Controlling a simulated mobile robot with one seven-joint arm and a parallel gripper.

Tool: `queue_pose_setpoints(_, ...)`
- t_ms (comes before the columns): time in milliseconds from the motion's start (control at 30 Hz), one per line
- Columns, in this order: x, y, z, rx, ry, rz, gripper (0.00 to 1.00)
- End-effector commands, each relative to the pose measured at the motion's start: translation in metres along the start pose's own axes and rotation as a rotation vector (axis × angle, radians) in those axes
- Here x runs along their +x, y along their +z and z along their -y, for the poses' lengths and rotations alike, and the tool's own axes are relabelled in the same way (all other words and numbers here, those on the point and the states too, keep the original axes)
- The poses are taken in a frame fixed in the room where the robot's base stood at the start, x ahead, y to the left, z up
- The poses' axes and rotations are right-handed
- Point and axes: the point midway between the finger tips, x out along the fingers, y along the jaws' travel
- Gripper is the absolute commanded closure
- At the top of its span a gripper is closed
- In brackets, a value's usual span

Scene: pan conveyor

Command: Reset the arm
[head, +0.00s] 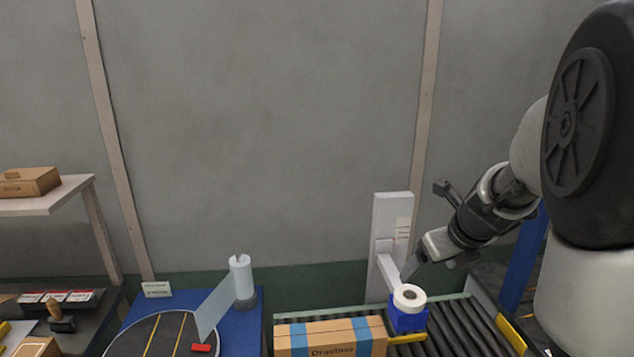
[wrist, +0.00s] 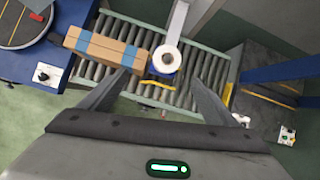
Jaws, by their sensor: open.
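My gripper (wrist: 168,82) is open and empty in the wrist view, its two dark fingers spread apart above the conveyor. The white tape roll (wrist: 167,58) shows between and beyond the fingertips, with no finger seen touching it. In the head view my arm comes in from the right, and my gripper (head: 412,268) is just above and beside the roll (head: 409,296), which sits on a blue holder (head: 408,319). The gripper's far finger is hard to make out there.
A cardboard box (head: 330,340) with blue bands lies on the roller conveyor (head: 463,327), left of the blue holder. A white post (head: 391,235) stands behind it. A turntable (head: 155,338) and a film roll (head: 241,275) are on the blue table at left. A shelf (head: 45,196) stands far left.

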Motion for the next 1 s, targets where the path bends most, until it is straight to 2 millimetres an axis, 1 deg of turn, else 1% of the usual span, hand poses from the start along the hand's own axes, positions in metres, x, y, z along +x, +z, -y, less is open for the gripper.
queue_pose_setpoints(33,-0.014,0.003,-0.017,-0.137,0.015,0.012,0.18)
queue_pose_setpoints(67,-0.023,0.004,-0.028,-0.243,0.024,0.017,0.18)
queue_pose_setpoints(100,-0.035,0.003,-0.044,-0.404,0.037,0.024,0.18)
queue_pose_setpoints(167,-0.056,-0.001,-0.070,-0.679,0.053,0.036,0.18)
queue_pose_setpoints(200,-0.069,-0.006,-0.087,-0.871,0.061,0.043,0.18)
queue_pose_setpoints(267,-0.087,-0.015,-0.110,-1.160,0.068,0.052,0.18)
queue_pose_setpoints(300,-0.099,-0.024,-0.124,-1.351,0.070,0.056,0.18)
queue_pose_setpoints(367,-0.115,-0.037,-0.142,-1.636,0.070,0.058,0.18)
queue_pose_setpoints(400,-0.124,-0.048,-0.153,-1.823,0.068,0.055,0.18)
queue_pose_setpoints(433,-0.131,-0.055,-0.159,-1.956,0.065,0.052,0.18)
queue_pose_setpoints(500,-0.143,-0.072,-0.172,-2.244,0.059,0.037,0.18)
queue_pose_setpoints(600,-0.156,-0.094,-0.182,-2.573,0.056,0.005,0.18)
queue_pose_setpoints(700,-0.163,-0.108,-0.186,-2.790,0.057,-0.028,0.18)
queue_pose_setpoints(800,-0.166,-0.115,-0.188,-2.900,0.061,-0.047,0.18)
queue_pose_setpoints(1000,-0.166,-0.116,-0.188,-2.931,0.065,-0.052,0.18)
